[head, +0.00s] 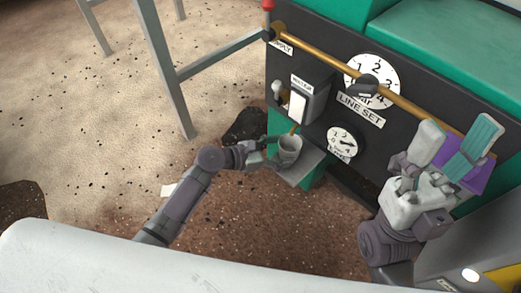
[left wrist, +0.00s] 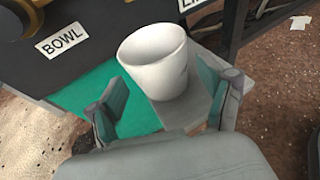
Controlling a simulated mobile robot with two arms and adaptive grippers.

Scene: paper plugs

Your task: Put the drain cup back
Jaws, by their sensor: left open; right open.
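The drain cup (head: 289,149) is a pale grey-white cup. It stands upright on a small grey shelf (head: 303,165) at the front of the dark machine panel. In the left wrist view the cup (left wrist: 158,62) is between the two teal-padded fingers of my left gripper (left wrist: 160,103), near the shelf's surface (left wrist: 190,113). My left gripper (head: 268,152) is open around the cup, and I cannot tell whether a finger touches it. My right gripper (head: 455,150) is open and empty, raised in front of the panel's right side, with a purple piece behind it.
The dark panel carries a LINE SET dial (head: 372,80), a smaller dial (head: 342,142), a grey box (head: 305,98) and a long brass bar (head: 400,100). A grey metal frame (head: 160,70) stands at the left. A white surface (head: 150,265) fills the lower left. Speckled floor lies between.

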